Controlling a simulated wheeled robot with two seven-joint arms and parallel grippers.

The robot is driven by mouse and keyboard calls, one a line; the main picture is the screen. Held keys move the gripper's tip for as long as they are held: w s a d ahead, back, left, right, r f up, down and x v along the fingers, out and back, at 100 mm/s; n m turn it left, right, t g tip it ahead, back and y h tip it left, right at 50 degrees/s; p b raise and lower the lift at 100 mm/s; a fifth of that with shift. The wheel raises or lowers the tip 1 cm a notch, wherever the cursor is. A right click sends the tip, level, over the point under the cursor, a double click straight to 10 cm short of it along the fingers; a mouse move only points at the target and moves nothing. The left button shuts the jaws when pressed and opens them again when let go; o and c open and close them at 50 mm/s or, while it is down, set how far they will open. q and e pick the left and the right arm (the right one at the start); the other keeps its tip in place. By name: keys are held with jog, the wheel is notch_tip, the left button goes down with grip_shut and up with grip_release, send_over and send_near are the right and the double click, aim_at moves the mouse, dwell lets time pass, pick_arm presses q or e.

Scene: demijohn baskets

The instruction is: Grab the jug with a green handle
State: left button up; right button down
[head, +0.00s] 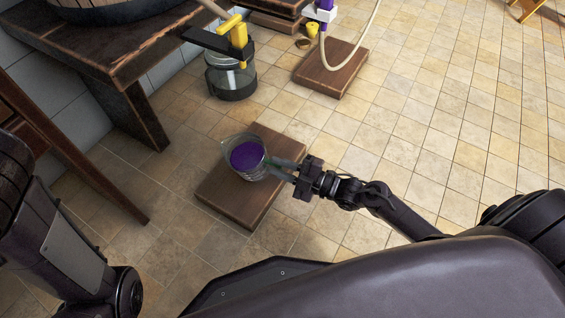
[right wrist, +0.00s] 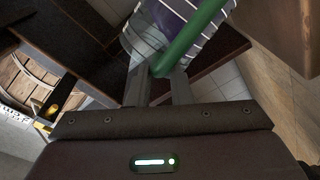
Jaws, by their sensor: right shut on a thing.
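The jug (head: 243,158) is clear with purple liquid in it. In the head view it is over a low wooden board (head: 222,196) on the floor; I cannot tell whether it rests on the board or is just above it. My right gripper (head: 279,167) reaches it from the right and is shut on its green handle. In the right wrist view, the green handle (right wrist: 198,36) runs between the fingers (right wrist: 160,84), with the line-marked jug wall (right wrist: 160,24) behind it. My left arm shows at the left edge of the head view, but its gripper is out of frame.
A glass container (head: 230,80) with a yellow and black fitting stands at the back. A second wooden board (head: 333,72) with a pale hose (head: 348,52) over it is further back. A dark wooden bench (head: 120,50) is at the upper left. Tiled floor at the right is clear.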

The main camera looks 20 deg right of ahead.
jog(key=shift+s+a+f, duration=0.15)
jog(key=shift+s+f, duration=0.05)
jog(key=s+a+r+p, duration=0.1)
jog(key=s+a+p, duration=0.2)
jog(key=a+p, duration=0.1)
jog(key=shift+s+a+r, duration=0.35)
jog(key=shift+s+a, duration=0.05)
jog(key=shift+a, duration=0.3)
dwell(1.3)
dwell(0.4)
